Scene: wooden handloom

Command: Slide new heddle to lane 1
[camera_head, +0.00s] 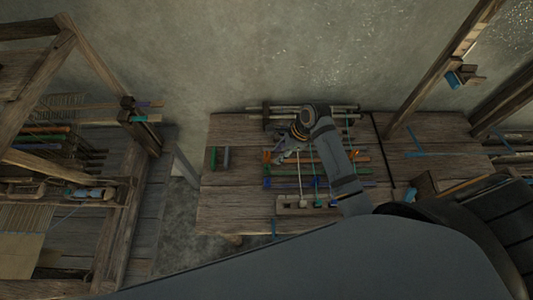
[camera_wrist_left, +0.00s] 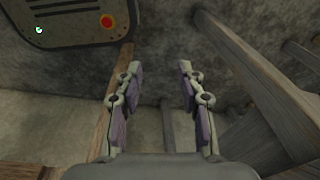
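A wooden table (camera_head: 235,205) in the head view carries a rack of several long coloured bars (camera_head: 318,184), orange, green and purple, with thin upright cords. I cannot tell which piece is the new heddle, and no lane marking is readable. My right gripper (camera_head: 279,157) is over the left end of these bars, near an orange piece. It is too small to tell whether it is open or touches anything. My right arm covers part of the bars. In the left wrist view my left gripper (camera_wrist_left: 158,68) is open, with nothing between its fingers.
A green block (camera_head: 213,158) and a grey block (camera_head: 226,158) lie at the table's left. Pale rods (camera_head: 290,108) run along its back edge. A wooden loom frame (camera_head: 118,225) stands at left, with wooden posts (camera_head: 440,70) at right. The table's front left is bare.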

